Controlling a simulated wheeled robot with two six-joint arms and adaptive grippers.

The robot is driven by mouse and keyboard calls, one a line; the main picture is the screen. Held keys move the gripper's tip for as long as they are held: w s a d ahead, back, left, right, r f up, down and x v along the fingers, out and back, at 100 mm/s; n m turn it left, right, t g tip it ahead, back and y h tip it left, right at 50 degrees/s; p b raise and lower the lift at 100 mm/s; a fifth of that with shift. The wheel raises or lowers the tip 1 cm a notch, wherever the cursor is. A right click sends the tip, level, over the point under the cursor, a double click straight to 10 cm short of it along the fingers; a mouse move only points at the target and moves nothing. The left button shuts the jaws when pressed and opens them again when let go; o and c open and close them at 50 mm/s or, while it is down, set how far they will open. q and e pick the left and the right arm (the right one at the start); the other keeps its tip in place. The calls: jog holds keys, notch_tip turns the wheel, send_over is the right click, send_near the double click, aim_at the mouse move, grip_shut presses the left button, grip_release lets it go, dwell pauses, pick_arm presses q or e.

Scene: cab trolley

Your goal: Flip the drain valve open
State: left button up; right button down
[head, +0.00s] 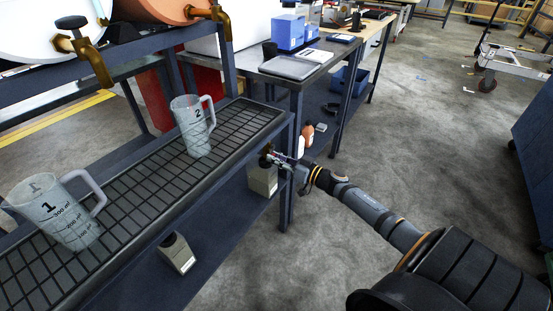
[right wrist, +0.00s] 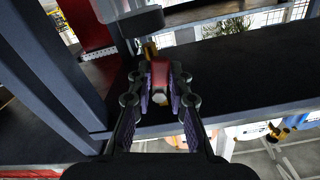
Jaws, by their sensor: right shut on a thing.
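The drain valve (head: 265,151) is a small brass fitting at the right end of the grated drip tray (head: 245,104), just below its rim; it is mostly hidden by the gripper. In the right wrist view the valve's red lever (right wrist: 160,75) lies between the fingers, with brass (right wrist: 150,50) showing behind it. My right gripper (head: 274,158) reaches in from the right and is shut on the red lever; it also shows in the right wrist view (right wrist: 160,92). My left gripper is out of view.
Measuring jug 1 (head: 55,210) and jug 2 (head: 191,125) stand on the tray. Brass taps (head: 88,52) hang from barrels above. Bottles (head: 307,135) and a box (head: 262,179) stand on the lower shelf. A workbench (head: 330,50) is behind.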

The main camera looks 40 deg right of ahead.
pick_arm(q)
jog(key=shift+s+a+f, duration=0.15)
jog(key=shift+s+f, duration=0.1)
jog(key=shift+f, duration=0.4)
pick_arm(e)
jog(key=n, duration=0.1)
jog(key=d+n, duration=0.1)
jog(key=n, duration=0.1)
jog(key=shift+w, duration=0.15)
jog(key=c, duration=1.2)
grip_release()
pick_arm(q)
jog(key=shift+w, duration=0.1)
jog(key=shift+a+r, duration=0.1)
pick_arm(e)
jog(key=shift+f, duration=0.1)
jog(key=shift+v, duration=6)
